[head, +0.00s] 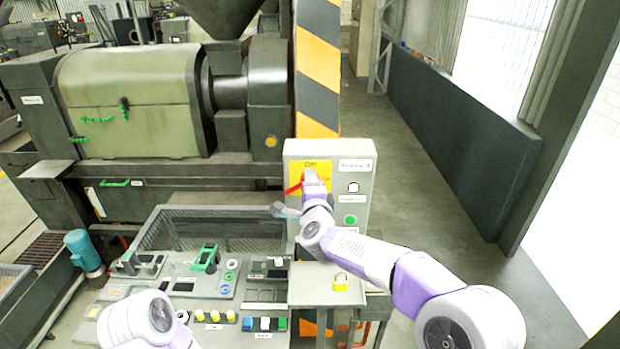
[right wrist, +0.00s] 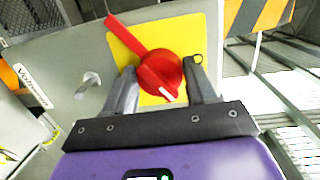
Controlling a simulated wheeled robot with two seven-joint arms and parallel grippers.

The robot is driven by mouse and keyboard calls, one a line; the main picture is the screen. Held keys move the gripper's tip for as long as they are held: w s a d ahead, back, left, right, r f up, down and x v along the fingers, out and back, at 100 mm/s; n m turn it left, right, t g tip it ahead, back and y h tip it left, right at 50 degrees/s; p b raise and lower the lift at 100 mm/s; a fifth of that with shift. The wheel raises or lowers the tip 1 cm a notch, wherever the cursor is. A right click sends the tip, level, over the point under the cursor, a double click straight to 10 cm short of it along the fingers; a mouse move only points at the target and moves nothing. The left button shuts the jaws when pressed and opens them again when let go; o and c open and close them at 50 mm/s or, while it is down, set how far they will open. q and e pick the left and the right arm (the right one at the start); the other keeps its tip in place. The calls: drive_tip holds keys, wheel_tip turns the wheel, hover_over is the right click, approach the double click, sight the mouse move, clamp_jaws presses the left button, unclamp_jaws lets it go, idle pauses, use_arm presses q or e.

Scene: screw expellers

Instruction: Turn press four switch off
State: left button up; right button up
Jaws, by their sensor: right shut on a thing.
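The red rotary switch (head: 294,188) sits on a yellow plate (head: 325,167) on the front of a grey control cabinet (head: 355,216). In the right wrist view the switch (right wrist: 158,73) has a round hub and a long handle slanting to the upper left. My right gripper (head: 309,181) is at the switch, and in the wrist view its fingers (right wrist: 160,78) lie on either side of the hub, shut on it. In the head view the gripper covers part of the switch. My left arm shows at the lower left, but its gripper is out of view.
A green button (head: 350,219) and a pale switch (head: 353,187) are on the cabinet's right side. The floor to the right is clear.

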drive_tip(key=n+p, duration=0.2)
drive_tip(key=n, duration=0.1)
drive_tip(key=n+p, duration=0.2)
drive_tip(key=p, duration=0.1)
drive_tip(key=shift+a+n+g+h, duration=0.1)
drive_tip(key=shift+n+g+h, duration=0.2)
drive_tip(key=shift+n+h, duration=0.1)
drive_tip(key=shift+n+h+p, duration=0.3)
drive_tip(key=shift+n+p, duration=0.7)
drive_tip(key=shift+p, duration=0.2)
drive_tip(key=shift+f+n+h+p, duration=0.15)
drive_tip(key=shift+n+h+p, duration=0.15)
drive_tip(key=shift+n+p, duration=0.6)
drive_tip(key=shift+n, duration=0.3)
drive_tip(key=shift+f, duration=0.1)
drive_tip(key=o, duration=1)
drive_tip(key=shift+o, duration=0.2)
drive_tip(key=shift+s, duration=0.1)
drive_tip(key=s+r+b, duration=0.1)
drive_tip(key=s, duration=0.6)
drive_tip(key=shift+s+b, duration=0.15)
drive_tip(key=shift+b, duration=0.25)
